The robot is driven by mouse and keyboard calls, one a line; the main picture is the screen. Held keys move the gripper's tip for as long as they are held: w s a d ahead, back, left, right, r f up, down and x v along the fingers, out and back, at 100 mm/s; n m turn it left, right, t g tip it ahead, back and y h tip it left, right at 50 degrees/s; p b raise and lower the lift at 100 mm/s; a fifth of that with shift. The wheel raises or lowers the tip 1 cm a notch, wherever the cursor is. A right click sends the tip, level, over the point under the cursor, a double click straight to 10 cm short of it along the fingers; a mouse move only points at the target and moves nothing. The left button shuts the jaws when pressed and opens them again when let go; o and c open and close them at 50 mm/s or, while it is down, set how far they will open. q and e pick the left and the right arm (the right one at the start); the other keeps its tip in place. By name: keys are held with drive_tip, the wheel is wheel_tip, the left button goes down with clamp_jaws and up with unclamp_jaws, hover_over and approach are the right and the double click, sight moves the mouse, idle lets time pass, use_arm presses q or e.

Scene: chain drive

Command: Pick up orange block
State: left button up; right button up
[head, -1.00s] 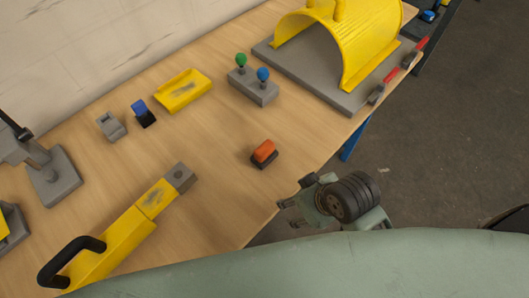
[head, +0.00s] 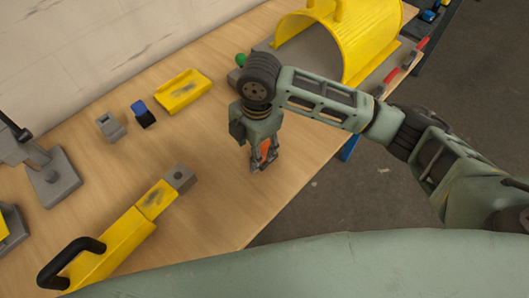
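The orange block (head: 265,147) is on the wooden table near its front right edge. It is mostly hidden by my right gripper (head: 264,163), and only a bit of orange shows between the fingers. The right gripper points down over the block, with its fingers on either side of it. I cannot tell whether they press on it or whether it is lifted. My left gripper is not in view.
A yellow lever with a black handle (head: 108,243) lies left of the block. A yellow tray (head: 183,91), a blue-and-black block (head: 143,114) and a grey piece (head: 111,126) are further back. A yellow curved cover (head: 362,45) stands behind my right arm. Bare table (head: 215,215) lies in front.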

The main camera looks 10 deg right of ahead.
sight(264, 146)
drive_tip(key=shift+w+d+r+n+h, duration=0.2)
drive_tip(key=shift+w+d+r, duration=0.2)
drive_tip(key=shift+w+d, duration=0.15)
drive_tip(key=shift+w+d+r+n+h, duration=0.2)
drive_tip(key=shift+w+d+r, duration=0.2)
drive_tip(key=shift+d, duration=0.25)
drive_tip(key=shift+w+d+f, duration=0.1)
drive_tip(key=shift+w+d, duration=0.1)
drive_tip(key=shift+d, duration=0.05)
drive_tip(key=f, duration=0.3)
drive_tip(key=f+p, duration=0.1)
drive_tip(key=f, duration=0.3)
drive_tip(key=shift+w+d+f, duration=0.15)
drive_tip(key=shift+d+f, duration=0.05)
drive_tip(key=shift+c, duration=0.4)
drive_tip(key=c, duration=1.1)
drive_tip(key=shift+r, duration=0.1)
